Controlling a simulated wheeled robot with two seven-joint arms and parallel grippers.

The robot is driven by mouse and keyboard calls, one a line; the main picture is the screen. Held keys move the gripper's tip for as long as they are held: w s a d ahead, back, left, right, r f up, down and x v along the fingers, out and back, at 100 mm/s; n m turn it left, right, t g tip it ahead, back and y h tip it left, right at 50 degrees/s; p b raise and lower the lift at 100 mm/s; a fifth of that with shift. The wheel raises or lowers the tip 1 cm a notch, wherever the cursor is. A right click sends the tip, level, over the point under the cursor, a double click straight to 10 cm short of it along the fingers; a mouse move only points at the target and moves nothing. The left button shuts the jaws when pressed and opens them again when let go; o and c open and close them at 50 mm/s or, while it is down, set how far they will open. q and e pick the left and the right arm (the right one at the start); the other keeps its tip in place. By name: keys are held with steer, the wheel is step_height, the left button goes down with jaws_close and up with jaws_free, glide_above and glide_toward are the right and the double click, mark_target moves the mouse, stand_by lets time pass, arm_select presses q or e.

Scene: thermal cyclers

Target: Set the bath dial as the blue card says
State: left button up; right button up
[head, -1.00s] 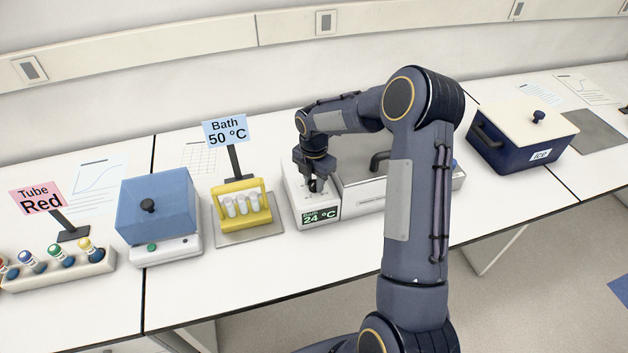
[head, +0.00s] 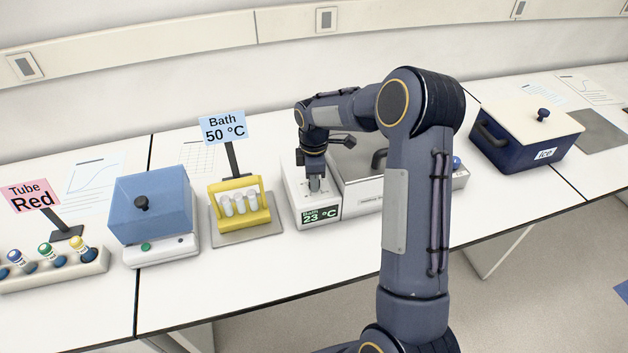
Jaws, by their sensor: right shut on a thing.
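The blue card (head: 223,128) stands on a dark post behind the yellow rack and reads "Bath 50 °C". The water bath (head: 362,192) is a pale unit with a metal lid, partly hidden behind my right arm. Its display (head: 320,215) reads "Bath 23 °C" on the front of the control box (head: 297,208). My right gripper (head: 315,185) points down onto the top of that box and is shut on the bath dial, which is mostly hidden by the fingers. My left gripper is not in view.
A yellow rack (head: 241,189) with several white tubes and a blue-lidded device (head: 151,205) stand left of the bath. A pink "Tube Red" card (head: 30,196) stands behind a tube block (head: 60,272). An ice box (head: 526,140) is at the right. The front bench strip is mostly clear.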

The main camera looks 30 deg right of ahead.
steer(key=m+b, duration=0.1)
steer(key=m, duration=0.5)
steer(key=m+b, duration=0.1)
steer(key=m, duration=0.5)
steer(key=shift+m, duration=0.4)
steer(key=m, duration=0.6)
steer(key=shift+d+r, duration=0.1)
steer(key=m, duration=0.3)
steer(key=shift+m+p, duration=0.35)
steer(key=shift+m, duration=1.75)
steer(key=o, duration=1)
steer(key=shift+c, duration=0.2)
